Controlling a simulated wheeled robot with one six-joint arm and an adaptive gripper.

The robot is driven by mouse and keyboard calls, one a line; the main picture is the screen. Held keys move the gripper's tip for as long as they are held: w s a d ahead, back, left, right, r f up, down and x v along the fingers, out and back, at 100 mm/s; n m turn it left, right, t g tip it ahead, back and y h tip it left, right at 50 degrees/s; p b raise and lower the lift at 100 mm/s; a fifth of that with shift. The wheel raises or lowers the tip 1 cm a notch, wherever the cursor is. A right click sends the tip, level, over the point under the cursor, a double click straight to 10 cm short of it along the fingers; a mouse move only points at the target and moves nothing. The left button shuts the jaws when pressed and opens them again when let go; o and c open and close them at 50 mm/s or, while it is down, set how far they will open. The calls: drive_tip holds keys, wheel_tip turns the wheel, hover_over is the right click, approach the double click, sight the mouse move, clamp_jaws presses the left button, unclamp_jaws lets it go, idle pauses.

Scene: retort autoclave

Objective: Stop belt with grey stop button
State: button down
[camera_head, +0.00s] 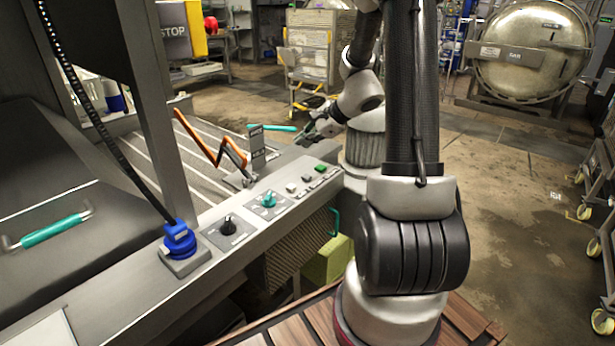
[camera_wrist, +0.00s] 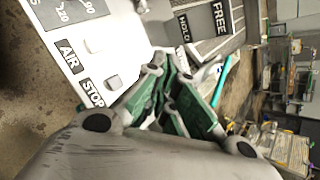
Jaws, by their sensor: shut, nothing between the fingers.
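The grey stop button (camera_head: 306,178) sits in a row on the sloping control panel, between a whitish button (camera_head: 291,187) and a green button (camera_head: 321,168). My gripper (camera_head: 306,138) is above the far end of the panel, beyond the buttons, apart from the stop button. In the wrist view my gripper (camera_wrist: 170,76) is shut and empty, with green pads on its fingers. The green button is not visible there, probably behind my fingers.
A teal knob (camera_head: 268,200), a black knob (camera_head: 229,225) and a blue connector (camera_head: 180,240) are nearer on the panel. An orange-handled lever (camera_head: 207,143) and a HOLD/FREE plate (camera_wrist: 205,20) stand by the slatted belt (camera_head: 185,150). Open floor lies to the right.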

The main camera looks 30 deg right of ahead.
sight(305, 177)
drive_tip(key=shift+f, duration=0.1)
drive_tip(key=shift+a+f, duration=0.1)
drive_tip(key=shift+f, duration=4.25)
drive_tip(key=shift+f, duration=0.4)
drive_tip(key=shift+f, duration=0.5)
drive_tip(key=shift+r, duration=0.95)
